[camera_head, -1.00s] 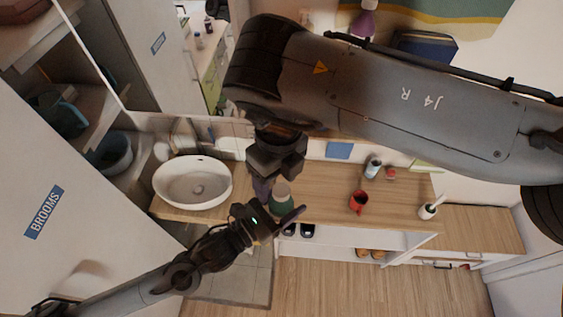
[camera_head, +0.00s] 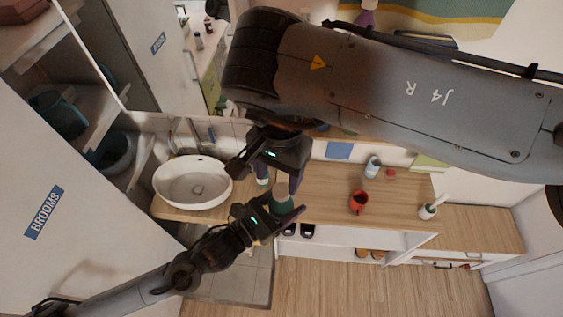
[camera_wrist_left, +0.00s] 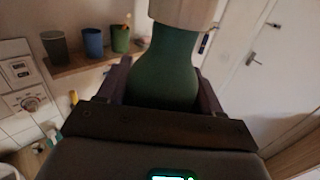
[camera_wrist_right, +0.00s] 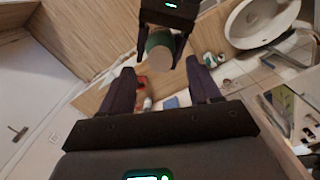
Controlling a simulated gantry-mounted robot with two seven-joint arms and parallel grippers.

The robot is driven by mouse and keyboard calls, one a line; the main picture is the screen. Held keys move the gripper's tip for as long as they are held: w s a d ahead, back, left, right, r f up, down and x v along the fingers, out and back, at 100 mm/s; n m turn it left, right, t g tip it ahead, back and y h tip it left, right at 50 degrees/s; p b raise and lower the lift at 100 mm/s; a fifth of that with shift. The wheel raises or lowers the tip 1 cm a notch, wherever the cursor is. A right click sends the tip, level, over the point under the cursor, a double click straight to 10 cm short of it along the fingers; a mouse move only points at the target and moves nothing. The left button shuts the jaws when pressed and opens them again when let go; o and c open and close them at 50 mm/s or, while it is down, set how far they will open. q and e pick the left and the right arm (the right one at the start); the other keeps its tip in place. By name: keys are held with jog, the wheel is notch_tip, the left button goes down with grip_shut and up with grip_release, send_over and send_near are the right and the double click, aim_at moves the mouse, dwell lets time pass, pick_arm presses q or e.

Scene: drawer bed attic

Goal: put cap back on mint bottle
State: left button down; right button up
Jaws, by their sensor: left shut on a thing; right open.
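The green mint bottle (camera_head: 283,206) is held in the air in front of the counter by my left gripper (camera_head: 281,213), which is shut around its body. The bottle also fills the middle of the left wrist view (camera_wrist_left: 163,70). A beige cap (camera_wrist_left: 185,12) sits on top of its neck; how firmly it is seated I cannot tell. The cap shows end-on in the right wrist view (camera_wrist_right: 160,57). My right gripper (camera_head: 268,178) is open and empty, close to the cap in the head view. In the right wrist view its spread fingers stand apart from the cap.
A wooden counter (camera_head: 325,192) lies behind the grippers. It carries a white basin (camera_head: 193,183), a red mug (camera_head: 358,202), a pale bottle (camera_head: 372,167) and a white brush holder (camera_head: 428,212). A tall cabinet door marked BROOMS (camera_head: 45,208) stands at the left.

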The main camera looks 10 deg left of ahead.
aim_at(282, 190)
jog(key=shift+w+d+r+t, duration=0.15)
jog(key=shift+w+r+t, duration=0.1)
jog(key=shift+r, duration=0.25)
jog(key=shift+w+d+r+t, duration=0.15)
jog(key=shift+r+t, duration=0.1)
jog(key=shift+r, duration=0.2)
jog(key=shift+f, duration=0.15)
jog(key=shift+f, duration=3.9)
jog(key=c, duration=1.1)
